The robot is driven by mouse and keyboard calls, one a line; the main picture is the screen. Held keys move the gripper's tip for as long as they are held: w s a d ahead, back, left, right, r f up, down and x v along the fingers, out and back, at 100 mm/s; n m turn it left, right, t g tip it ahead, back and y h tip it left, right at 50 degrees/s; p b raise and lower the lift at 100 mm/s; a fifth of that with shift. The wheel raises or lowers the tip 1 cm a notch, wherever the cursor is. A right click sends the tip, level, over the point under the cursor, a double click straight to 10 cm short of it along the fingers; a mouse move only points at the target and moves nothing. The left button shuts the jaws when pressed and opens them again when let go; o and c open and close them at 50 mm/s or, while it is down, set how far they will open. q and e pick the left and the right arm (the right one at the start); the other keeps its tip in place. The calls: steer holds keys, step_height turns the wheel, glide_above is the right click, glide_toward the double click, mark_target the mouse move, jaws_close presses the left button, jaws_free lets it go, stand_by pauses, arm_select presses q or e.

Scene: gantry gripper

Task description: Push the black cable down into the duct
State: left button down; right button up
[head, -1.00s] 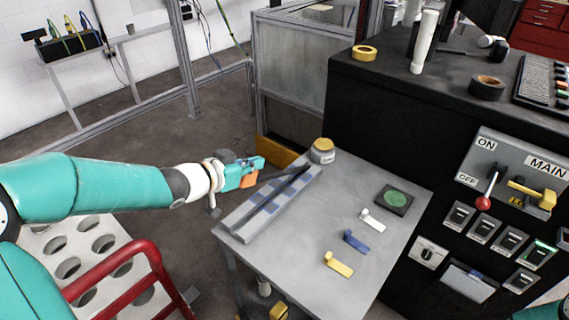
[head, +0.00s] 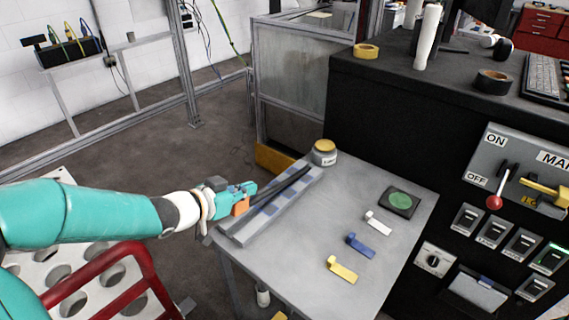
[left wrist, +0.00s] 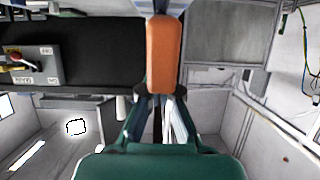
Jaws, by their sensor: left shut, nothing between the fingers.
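The duct (head: 240,233) is a long grey channel with blue-grey patches. It lies along the left edge of the small grey table (head: 335,270). The black cable (head: 290,184) is a dark strip running along the duct's upper part; whether it sits inside or on top I cannot tell. My left gripper (head: 250,190), teal with an orange part, is shut and empty at the duct's left side, near the cable's near end. In the left wrist view the gripper's orange part (left wrist: 164,55) hides what lies ahead of it. My right gripper is not in view.
A jar with a yellow lid (head: 324,152) stands at the duct's far end. White (head: 378,222), blue (head: 359,245) and yellow (head: 342,269) tags and a green button pad (head: 399,201) lie on the table. A black control cabinet (head: 400,130) stands at right.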

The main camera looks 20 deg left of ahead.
mark_target(237, 206)
arm_select(q)
steer(key=shift+s+a+f+b, duration=0.1)
steer(key=shift+s+f+b, duration=0.2)
steer(key=shift+f+b, duration=0.4)
steer(key=shift+s+a+f+b, duration=0.15)
steer(key=shift+s+f+b, duration=0.25)
steer(key=shift+f, duration=0.5)
steer(key=shift+s+a+f+b, duration=0.1)
steer(key=shift+s+f+b, duration=0.15)
steer(key=shift+f+b, duration=0.45)
steer(key=shift+s+a+r+p, duration=0.1)
steer(key=shift+s+r+p, duration=0.2)
steer(key=shift+r+p, duration=0.3)
steer(key=shift+s+a+r+p, duration=0.1)
steer(key=shift+s+r+p, duration=0.25)
steer(key=shift+p, duration=0.35)
steer(key=p+v, duration=0.4)
steer(key=v, duration=0.3)
steer(key=shift+f, duration=0.1)
